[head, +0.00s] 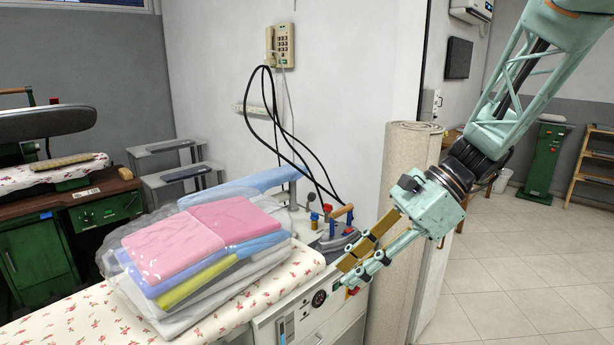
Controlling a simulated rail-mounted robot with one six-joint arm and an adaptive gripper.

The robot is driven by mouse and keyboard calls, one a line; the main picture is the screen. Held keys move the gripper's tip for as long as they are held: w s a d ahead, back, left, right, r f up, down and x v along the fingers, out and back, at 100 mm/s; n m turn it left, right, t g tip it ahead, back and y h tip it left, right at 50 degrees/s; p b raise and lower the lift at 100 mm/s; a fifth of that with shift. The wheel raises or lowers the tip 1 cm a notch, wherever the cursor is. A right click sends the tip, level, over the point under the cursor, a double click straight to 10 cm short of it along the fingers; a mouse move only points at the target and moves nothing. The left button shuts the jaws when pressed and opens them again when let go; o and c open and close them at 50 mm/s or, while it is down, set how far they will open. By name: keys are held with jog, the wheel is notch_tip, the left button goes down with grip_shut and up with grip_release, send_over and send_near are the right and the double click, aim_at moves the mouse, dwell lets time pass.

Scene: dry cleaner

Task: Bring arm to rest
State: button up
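My gripper (362,268) is at the end of the pale green arm on the right of the head view. It points down and to the left, just above the right end of the ironing station. Its two fingers are apart, and I see nothing between them. The arm (497,118) reaches down from the upper right corner.
A bagged stack of folded laundry (200,250) lies on the floral ironing board (50,328), left of my gripper. A rolled carpet (402,165) stands upright behind the gripper. Black cables hang below a wall phone (283,45). Tiled floor (540,275) at the right is clear.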

jog(key=s+d+r+n+t+h, duration=0.1)
jog(key=s+d+r+n+h, duration=0.1)
jog(key=s, duration=0.7)
jog(key=s+d+r+n+t+h, duration=0.2)
jog(key=s+d+r+n+h, duration=0.1)
jog(key=s+n, duration=0.5)
jog(key=s+d+r+n+t+h, duration=0.2)
jog(key=s+d+n, duration=0.4)
jog(key=s, duration=0.5)
jog(key=shift+s+d+r+h, duration=0.4)
jog(key=shift+r+h, duration=0.2)
jog(key=shift+h, duration=0.4)
jog(key=shift+c, duration=0.2)
